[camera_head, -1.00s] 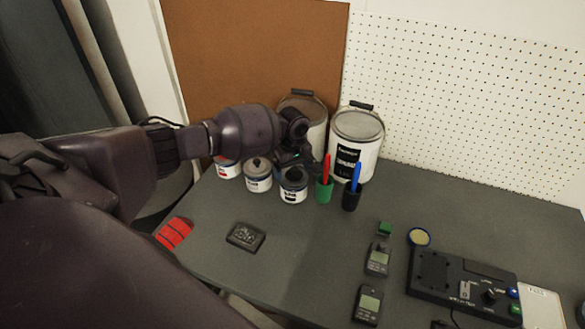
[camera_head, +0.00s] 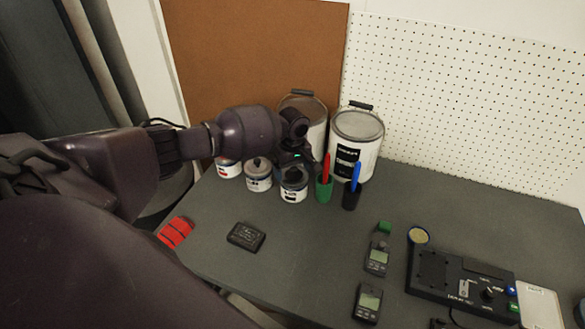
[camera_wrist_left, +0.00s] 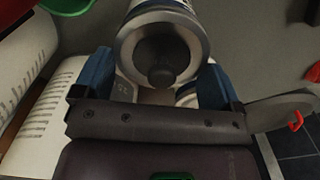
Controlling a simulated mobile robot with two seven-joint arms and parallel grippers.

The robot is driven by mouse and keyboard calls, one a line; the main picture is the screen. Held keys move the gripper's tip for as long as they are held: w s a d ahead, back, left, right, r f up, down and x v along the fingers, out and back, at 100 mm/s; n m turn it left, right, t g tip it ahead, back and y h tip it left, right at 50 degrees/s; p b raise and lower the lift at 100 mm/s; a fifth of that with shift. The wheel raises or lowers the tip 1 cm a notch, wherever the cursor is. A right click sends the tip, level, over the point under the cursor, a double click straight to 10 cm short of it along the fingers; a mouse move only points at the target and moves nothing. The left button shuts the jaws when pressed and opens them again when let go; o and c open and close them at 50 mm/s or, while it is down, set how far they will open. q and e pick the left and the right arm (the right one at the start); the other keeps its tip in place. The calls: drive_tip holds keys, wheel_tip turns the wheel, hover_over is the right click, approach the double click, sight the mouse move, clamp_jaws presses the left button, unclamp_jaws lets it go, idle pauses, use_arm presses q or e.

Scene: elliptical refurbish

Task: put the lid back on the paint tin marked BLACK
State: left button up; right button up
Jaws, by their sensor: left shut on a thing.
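Three small tins stand in a row at the back of the bench in the head view. The right-hand tin (camera_head: 293,191) has a dark label, too small to read. My left gripper (camera_head: 294,168) is over its top. In the left wrist view, the blue fingers of my left gripper (camera_wrist_left: 155,75) are on either side of a dark round lid with a knob (camera_wrist_left: 162,70), and the gripper is shut on it. The lid is at the tin's pale rim; I cannot tell whether it is fully seated. My right gripper is not in view.
The grey-lidded middle tin (camera_head: 258,179) and the red-labelled tin (camera_head: 228,169) stand to the left. A green pen cup (camera_head: 324,190) and a dark one (camera_head: 351,198) stand close on the right. Large pails, including the right one (camera_head: 357,140), stand behind.

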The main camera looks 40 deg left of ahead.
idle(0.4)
use_arm(q)
drive_tip(key=o, duration=0.6)
